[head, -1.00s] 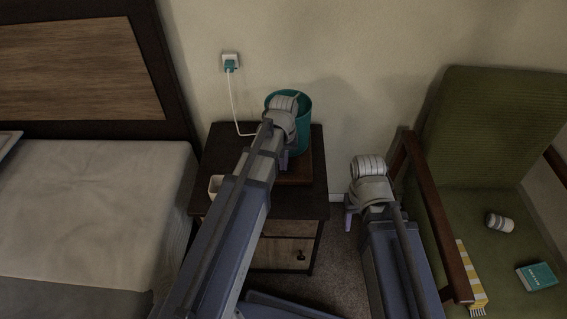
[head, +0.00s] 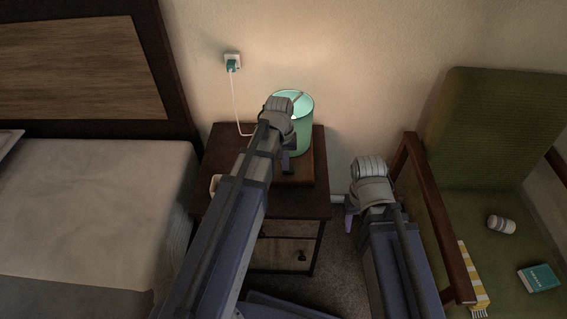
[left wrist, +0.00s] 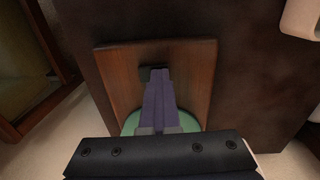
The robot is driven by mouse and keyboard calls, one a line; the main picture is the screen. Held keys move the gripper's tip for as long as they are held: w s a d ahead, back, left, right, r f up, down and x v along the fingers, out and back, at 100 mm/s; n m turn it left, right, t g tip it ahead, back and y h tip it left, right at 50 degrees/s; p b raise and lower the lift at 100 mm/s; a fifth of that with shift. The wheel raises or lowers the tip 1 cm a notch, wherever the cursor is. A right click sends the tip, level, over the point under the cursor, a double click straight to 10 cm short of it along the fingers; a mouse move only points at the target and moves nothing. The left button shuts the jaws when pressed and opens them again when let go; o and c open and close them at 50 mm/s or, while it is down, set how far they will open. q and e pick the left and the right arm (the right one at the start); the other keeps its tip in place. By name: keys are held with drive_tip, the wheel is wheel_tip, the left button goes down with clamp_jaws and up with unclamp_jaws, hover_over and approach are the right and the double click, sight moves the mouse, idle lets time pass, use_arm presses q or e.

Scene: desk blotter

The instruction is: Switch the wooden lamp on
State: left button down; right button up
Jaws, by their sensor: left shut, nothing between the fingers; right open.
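The wooden lamp stands on the nightstand, with a pale green shade (head: 304,108) that is lit and a square wooden base (head: 302,172). In the left wrist view the wooden base (left wrist: 120,75) lies under my fingers, with a bit of the green shade (left wrist: 133,121) beside them. My left gripper (left wrist: 158,76) is shut and empty, its tips at a small dark part on the base, likely the switch. I cannot tell whether they touch it. In the head view my left arm hides part of the lamp. My right gripper (head: 349,216) is open, right of the nightstand.
The nightstand (head: 317,201) stands between the bed (head: 90,210) and the green armchair (head: 490,120). A white cup (head: 215,183) is partly hidden by my left arm. A plugged-in cord (head: 235,105) runs down the wall. A book (head: 539,278) and a small white cylinder (head: 501,225) lie on the chair.

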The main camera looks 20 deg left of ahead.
use_arm(q)
drive_tip(key=shift+d, duration=0.8)
drive_tip(key=shift+w+r+p, duration=0.15)
drive_tip(key=shift+r+p, duration=0.3)
drive_tip(key=shift+p, duration=0.2)
wheel_tip(320, 180, up, 13)
drive_tip(key=a+p, duration=0.1)
drive_tip(key=p, duration=1.2)
drive_tip(key=shift+s+a, duration=0.3)
drive_tip(key=shift+a, duration=0.1)
drive_tip(key=shift+r, duration=0.1)
drive_tip(key=s+d+r+m+y+p, duration=0.1)
drive_tip(key=s+d+r+m+p, duration=0.2)
drive_tip(key=s+d, duration=0.3)
drive_tip(key=s+d+r+m+y+p, duration=0.1)
drive_tip(key=s+d+r+m+p, duration=0.3)
drive_tip(key=s+d, duration=0.3)
drive_tip(key=shift+s+d+r+p, duration=0.2)
drive_tip(key=shift+s+r+p, duration=0.15)
drive_tip(key=shift+s, duration=0.15)
